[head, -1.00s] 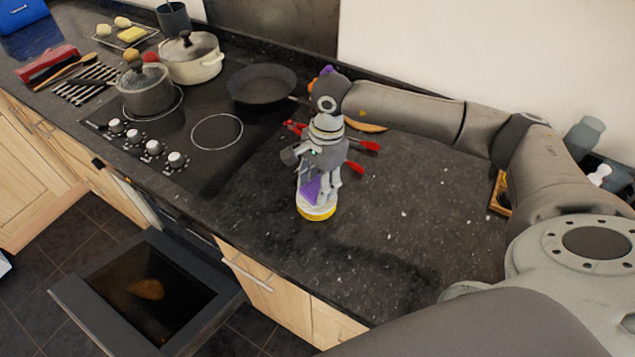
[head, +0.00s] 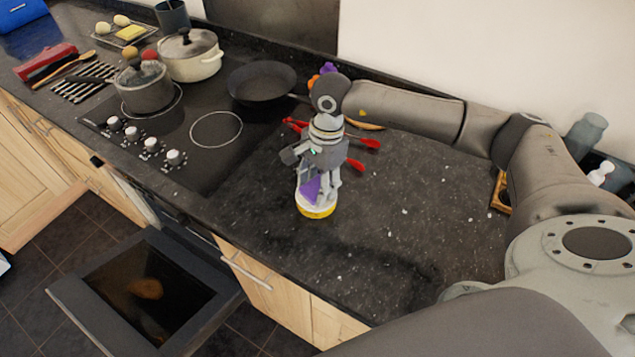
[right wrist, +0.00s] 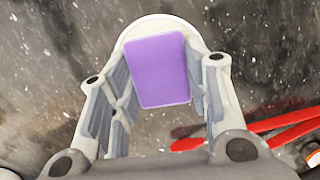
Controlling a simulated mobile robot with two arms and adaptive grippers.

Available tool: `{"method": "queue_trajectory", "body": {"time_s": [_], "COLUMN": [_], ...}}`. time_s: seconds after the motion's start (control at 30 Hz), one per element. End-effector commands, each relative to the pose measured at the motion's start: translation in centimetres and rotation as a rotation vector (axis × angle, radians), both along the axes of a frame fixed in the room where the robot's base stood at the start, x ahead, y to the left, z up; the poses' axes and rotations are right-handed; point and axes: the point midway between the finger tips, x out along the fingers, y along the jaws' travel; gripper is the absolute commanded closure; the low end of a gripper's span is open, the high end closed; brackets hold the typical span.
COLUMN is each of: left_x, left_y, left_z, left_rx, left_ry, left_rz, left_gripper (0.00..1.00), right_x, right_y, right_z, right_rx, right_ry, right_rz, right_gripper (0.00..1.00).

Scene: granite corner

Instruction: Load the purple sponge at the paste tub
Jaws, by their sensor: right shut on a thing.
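The purple sponge (head: 311,189) is held between the fingers of my right gripper (head: 318,186). The gripper points down and is shut on it; the sponge also shows between both fingers in the right wrist view (right wrist: 158,70). The paste tub (head: 317,211), white with a yellow band, stands on the counter directly under the sponge. In the right wrist view the tub's pale round top (right wrist: 150,24) shows behind the sponge, which covers most of it. I cannot tell whether the sponge touches the paste. My left gripper is not in view.
Red-handled tools (head: 357,165) lie on the counter behind my gripper. A black pan (head: 262,82), a grey pot (head: 146,92) and a cream pot (head: 192,58) stand on or near the hob. The oven door (head: 130,290) hangs open below.

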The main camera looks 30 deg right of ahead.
Motion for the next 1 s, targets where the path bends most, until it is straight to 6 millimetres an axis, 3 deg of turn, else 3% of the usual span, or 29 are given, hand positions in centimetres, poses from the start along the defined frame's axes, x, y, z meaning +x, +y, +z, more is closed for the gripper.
{"method": "queue_trajectory", "body": {"time_s": [1.0], "left_x": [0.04], "left_y": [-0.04], "left_z": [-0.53], "left_rx": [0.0], "left_ry": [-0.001], "left_rz": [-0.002], "left_gripper": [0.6], "right_x": [-0.12], "right_y": [-0.01], "right_z": [-0.27], "right_rx": [-0.001], "right_ry": [0.005], "right_rz": [0.001], "right_gripper": [0.75]}}
